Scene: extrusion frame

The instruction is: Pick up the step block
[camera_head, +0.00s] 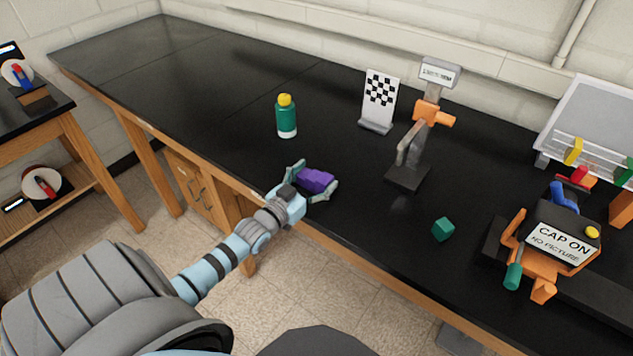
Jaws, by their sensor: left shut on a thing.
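The step block (316,180) is purple with a stepped top. It is at the front edge of the black table (200,92), left of the middle of the view. My left gripper (318,184) reaches in from the lower left, with one finger on each side of the block. It is shut on the block. I cannot tell whether the block touches the table top. My right gripper is not in view.
A green bottle with a yellow cap (286,117) stands behind the block. A green cube (443,229) and an orange fixture with a sign (556,243) lie further right.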

